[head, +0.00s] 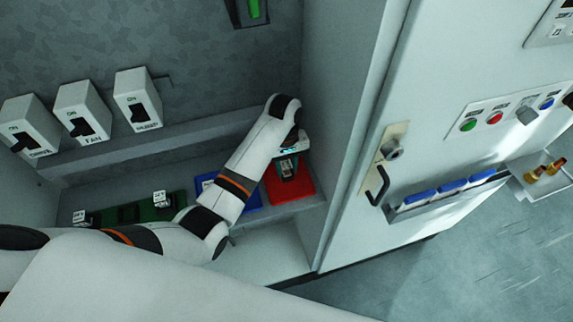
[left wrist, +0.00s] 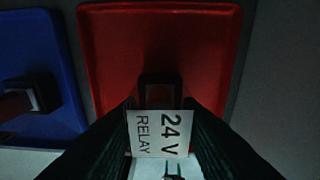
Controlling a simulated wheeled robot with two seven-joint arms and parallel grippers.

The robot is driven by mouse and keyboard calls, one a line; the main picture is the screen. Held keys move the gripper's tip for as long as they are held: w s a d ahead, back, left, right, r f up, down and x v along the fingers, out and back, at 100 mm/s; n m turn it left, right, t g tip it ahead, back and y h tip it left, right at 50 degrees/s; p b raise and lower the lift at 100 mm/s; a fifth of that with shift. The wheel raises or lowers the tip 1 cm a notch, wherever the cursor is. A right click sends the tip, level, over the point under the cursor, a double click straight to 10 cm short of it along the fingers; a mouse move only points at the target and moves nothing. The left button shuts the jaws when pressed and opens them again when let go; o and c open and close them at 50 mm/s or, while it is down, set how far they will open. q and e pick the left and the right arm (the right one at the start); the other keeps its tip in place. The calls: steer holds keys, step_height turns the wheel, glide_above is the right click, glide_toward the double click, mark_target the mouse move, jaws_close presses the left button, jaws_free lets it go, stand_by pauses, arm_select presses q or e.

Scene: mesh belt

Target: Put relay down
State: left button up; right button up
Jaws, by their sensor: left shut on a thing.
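My left gripper (head: 287,163) is shut on a relay (left wrist: 160,134) labelled "24 V RELAY" on its white face. In the left wrist view the relay sits between the fingers, with a dark part beyond it over the red tray (left wrist: 115,60). In the head view the gripper and relay are at the red tray (head: 302,187), at the right end of the shelf. I cannot tell whether the relay touches the tray. The blue tray (head: 251,198) lies just left of it, partly behind my arm. My right gripper is not in view.
A dark item (left wrist: 40,93) lies on the blue tray. A green base (head: 130,212) with white-topped relays (head: 160,198) stands at the left. Several switch boxes (head: 137,98) line the ledge behind. The cabinet wall and door (head: 420,130) bound the right side.

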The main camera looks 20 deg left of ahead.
mark_target(287, 164)
arm_select(q)
steer(key=shift+f, duration=0.15)
steer(key=o, duration=1)
steer(key=r, duration=0.1)
steer(key=r+b, duration=0.1)
steer(key=r, duration=0.2)
steer(key=shift+w+a+r, duration=0.15)
steer(key=shift+w+r, duration=0.05)
steer(key=shift+w, duration=0.1)
steer(key=r, duration=0.1)
steer(key=r+p, duration=0.1)
steer(key=r, duration=0.2)
steer(key=shift+w+a+p, duration=0.15)
steer(key=shift+a+p, duration=0.1)
steer(key=shift+p, duration=0.1)
steer(key=shift+w+r+b, duration=0.1)
steer(key=shift+r+b, duration=0.2)
steer(key=shift+b, duration=0.1)
step_height(287, 164, up, 3)
steer(key=shift+r, duration=0.15)
